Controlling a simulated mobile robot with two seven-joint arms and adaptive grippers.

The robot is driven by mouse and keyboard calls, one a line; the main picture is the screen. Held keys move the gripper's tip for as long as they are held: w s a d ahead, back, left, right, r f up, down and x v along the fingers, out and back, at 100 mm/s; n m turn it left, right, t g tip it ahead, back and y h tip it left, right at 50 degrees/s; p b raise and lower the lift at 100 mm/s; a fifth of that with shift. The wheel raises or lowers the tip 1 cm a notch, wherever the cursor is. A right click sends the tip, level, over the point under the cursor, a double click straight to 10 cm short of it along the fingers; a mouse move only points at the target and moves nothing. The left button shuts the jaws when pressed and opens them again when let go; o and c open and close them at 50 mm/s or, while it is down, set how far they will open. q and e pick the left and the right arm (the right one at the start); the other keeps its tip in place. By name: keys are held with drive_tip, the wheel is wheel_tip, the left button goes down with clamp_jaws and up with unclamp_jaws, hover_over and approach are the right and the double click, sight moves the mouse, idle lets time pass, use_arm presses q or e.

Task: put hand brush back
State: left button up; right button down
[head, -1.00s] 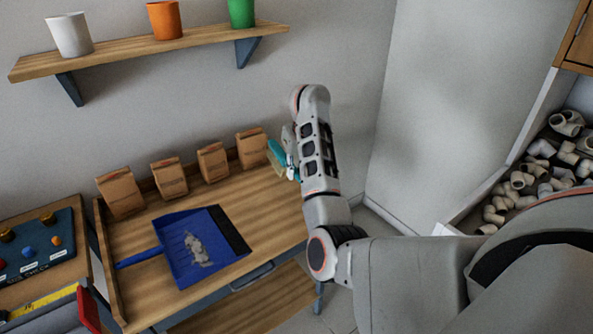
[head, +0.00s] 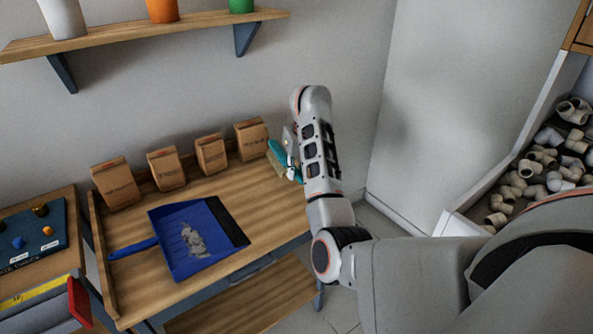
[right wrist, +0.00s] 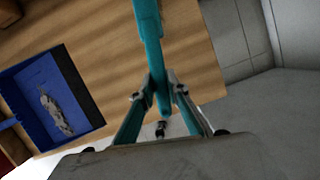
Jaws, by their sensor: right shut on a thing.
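The hand brush is teal. Its handle (right wrist: 150,35) runs up from between my right fingers in the right wrist view. In the head view a small teal part of the brush (head: 277,152), with a paler edge, shows beside my right wrist, near the right end of the wooden bench. My right gripper (right wrist: 162,92) is shut on the handle; in the head view the gripper (head: 290,146) is mostly hidden by my own arm. The brush appears to be above the bench top; its exact height is unclear. My left gripper is out of view.
A blue dustpan (head: 181,262) with grey debris (head: 193,240) lies on the bench (head: 262,207). Several brown paper bags (head: 211,153) stand along its back edge. A shelf (head: 150,32) with cups hangs above. A bin of pipe fittings (head: 545,165) is at right. The bench's right part is clear.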

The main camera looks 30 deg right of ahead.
drive_tip(key=shift+f+b, duration=1.35)
drive_tip(key=shift+f, duration=0.65)
drive_tip(key=c, duration=1.9)
unclamp_jaws()
drive_tip(key=shift+v, duration=3.75)
